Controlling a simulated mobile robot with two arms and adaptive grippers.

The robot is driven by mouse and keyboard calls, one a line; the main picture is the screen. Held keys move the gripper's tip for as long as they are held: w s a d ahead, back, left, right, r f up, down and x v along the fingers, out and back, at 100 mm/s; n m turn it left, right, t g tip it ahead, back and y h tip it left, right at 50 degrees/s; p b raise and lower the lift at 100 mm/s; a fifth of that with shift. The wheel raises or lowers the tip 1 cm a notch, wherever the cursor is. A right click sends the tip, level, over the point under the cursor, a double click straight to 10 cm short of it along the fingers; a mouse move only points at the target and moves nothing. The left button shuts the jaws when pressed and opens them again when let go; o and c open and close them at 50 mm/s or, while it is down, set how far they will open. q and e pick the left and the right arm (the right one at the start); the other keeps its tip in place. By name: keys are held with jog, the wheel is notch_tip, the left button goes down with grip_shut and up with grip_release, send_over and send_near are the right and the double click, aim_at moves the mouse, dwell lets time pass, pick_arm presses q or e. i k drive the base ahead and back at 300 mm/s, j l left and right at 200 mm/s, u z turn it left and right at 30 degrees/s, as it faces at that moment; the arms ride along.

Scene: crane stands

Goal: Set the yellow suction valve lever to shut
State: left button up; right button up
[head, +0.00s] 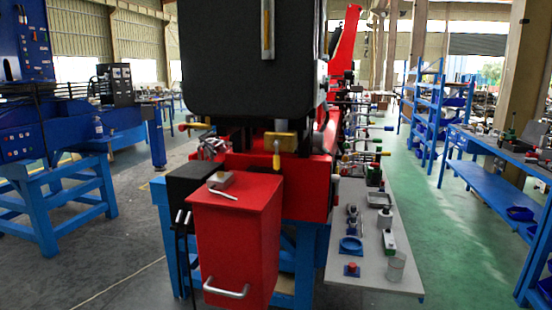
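A yellow lever (277,156) hangs straight down from a brass-coloured valve body (281,141) on the front of the red crane stand (320,165), just under a big black tank (250,60). A second yellow lever (194,126) lies roughly level at the left, below the tank's lower left corner. I cannot read any label that tells which one is the suction valve. Neither of my grippers can be made out in the head view.
A red cabinet (236,240) with a metal handle stands in front of the stand, below the levers. A grey table (370,265) with small parts is at the right. Blue benches (50,190) flank both sides. Green floor (460,240) is clear at the right.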

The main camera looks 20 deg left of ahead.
aim_at(276, 157)
jog(key=i+l+u, duration=0.1)
jog(key=u, duration=0.3)
jog(key=i+l+u, duration=0.15)
jog(key=u, duration=0.2)
jog(key=i+l+u, duration=0.1)
jog(key=u, duration=0.3)
jog(key=l+u, duration=0.35)
